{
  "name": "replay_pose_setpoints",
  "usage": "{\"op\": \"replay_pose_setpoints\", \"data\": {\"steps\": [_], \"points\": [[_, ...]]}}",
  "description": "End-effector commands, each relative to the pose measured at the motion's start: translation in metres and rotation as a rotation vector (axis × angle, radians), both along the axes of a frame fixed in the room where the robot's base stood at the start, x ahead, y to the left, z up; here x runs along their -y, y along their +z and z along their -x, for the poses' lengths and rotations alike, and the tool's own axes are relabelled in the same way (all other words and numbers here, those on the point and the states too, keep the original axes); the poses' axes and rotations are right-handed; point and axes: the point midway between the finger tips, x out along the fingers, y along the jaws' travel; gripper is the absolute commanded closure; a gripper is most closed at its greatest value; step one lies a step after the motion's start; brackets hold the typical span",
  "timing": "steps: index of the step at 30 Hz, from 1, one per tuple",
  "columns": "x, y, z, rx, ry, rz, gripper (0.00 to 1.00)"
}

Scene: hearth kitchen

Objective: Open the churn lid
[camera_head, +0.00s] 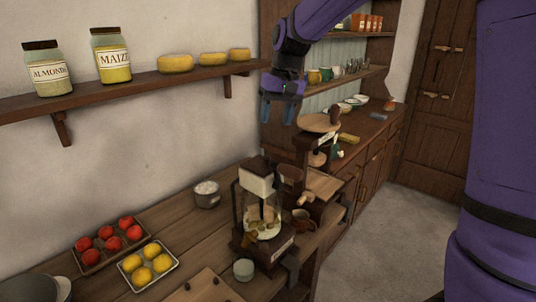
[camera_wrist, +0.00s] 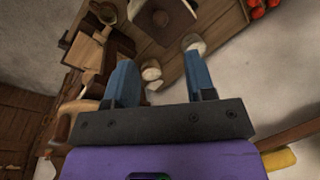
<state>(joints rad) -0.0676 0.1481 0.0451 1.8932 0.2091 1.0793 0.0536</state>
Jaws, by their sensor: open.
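The churn (camera_head: 262,222) looks like a glass-sided jar on a dark wooden base, standing on the wooden counter in the head view. Pale chunks show inside it. Its pale, blocky lid (camera_head: 256,181) sits at the top and seems tilted; I cannot tell if it is fully shut. My gripper (camera_head: 281,108) is open and empty, high above and apart from the churn, with blue fingers pointing down. In the wrist view the open fingers (camera_wrist: 158,58) have nothing held between them. A dark-framed object with a pale top (camera_wrist: 163,17), likely the churn, shows beyond the fingertips.
A balance-like stand with wooden pans (camera_head: 318,123) rises right of the churn. A pale cup (camera_head: 243,269) stands before it and a pot (camera_head: 206,194) behind left. Trays of red (camera_head: 92,262) and yellow fruit (camera_head: 128,284) lie left. A wall shelf (camera_head: 150,92) holds jars.

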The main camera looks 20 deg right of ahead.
Motion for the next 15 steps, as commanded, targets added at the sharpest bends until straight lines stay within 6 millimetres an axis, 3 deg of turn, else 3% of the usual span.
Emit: {"op": "replay_pose_setpoints", "data": {"steps": [5, 15], "points": [[-0.003, -0.014, -0.001, -0.005, 0.001, 0.000, 0.50], [-0.014, -0.071, -0.001, -0.006, 0.000, 0.000, 0.50]]}}
